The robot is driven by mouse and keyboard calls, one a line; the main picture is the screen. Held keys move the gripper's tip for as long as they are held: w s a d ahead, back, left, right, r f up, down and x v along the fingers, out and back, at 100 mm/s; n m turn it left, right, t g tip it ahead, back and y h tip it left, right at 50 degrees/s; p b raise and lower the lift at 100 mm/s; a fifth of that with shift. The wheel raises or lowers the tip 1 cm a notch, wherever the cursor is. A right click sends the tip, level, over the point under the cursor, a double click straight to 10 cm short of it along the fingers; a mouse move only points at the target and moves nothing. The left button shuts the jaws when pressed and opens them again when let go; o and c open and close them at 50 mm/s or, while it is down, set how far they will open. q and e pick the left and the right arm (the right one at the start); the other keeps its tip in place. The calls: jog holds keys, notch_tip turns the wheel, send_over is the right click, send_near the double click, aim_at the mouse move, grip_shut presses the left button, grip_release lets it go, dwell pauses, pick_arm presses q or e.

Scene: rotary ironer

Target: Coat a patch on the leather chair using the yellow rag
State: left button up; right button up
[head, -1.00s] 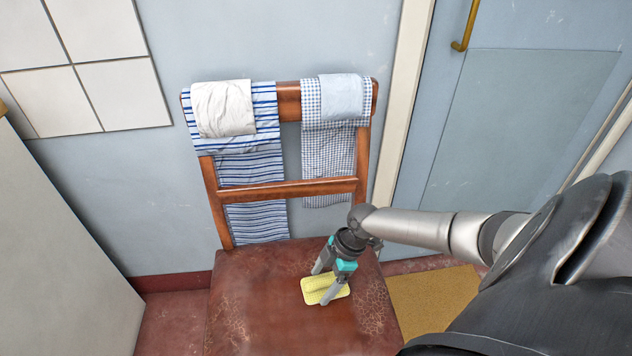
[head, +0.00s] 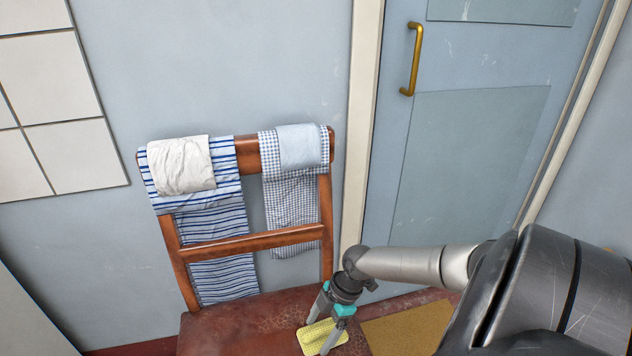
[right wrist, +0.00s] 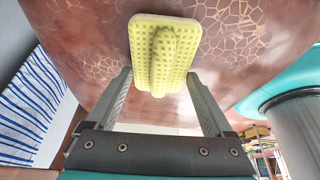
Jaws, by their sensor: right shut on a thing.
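The leather chair (head: 232,326) has a reddish-brown seat with cracked, worn areas and a wooden back. The yellow rag (head: 312,342) is a folded, dimpled pad near the seat's right side. My right gripper (head: 327,333) points down at it, its fingers on either side of the rag's raised ridge. In the right wrist view the rag (right wrist: 158,72) lies against the cracked leather (right wrist: 235,35), ahead of the fingers (right wrist: 155,100). My left gripper is not in view.
A striped towel (head: 215,235) and a checked towel (head: 290,205) hang over the chair back, with a white cloth (head: 180,165) and a pale blue cloth (head: 300,147) on top. A blue door (head: 460,150) stands behind at the right. A tan mat (head: 405,330) lies on the floor.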

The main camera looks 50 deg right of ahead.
aim_at(321, 329)
jog(key=shift+s+d, duration=0.1)
jog(key=shift+s, duration=0.05)
notch_tip(321, 329, up, 6)
jog(key=p, duration=0.5)
jog(key=shift+f+p, duration=0.1)
jog(key=shift+p, duration=0.2)
notch_tip(321, 329, up, 3)
jog(key=p, duration=0.3)
dwell(0.8)
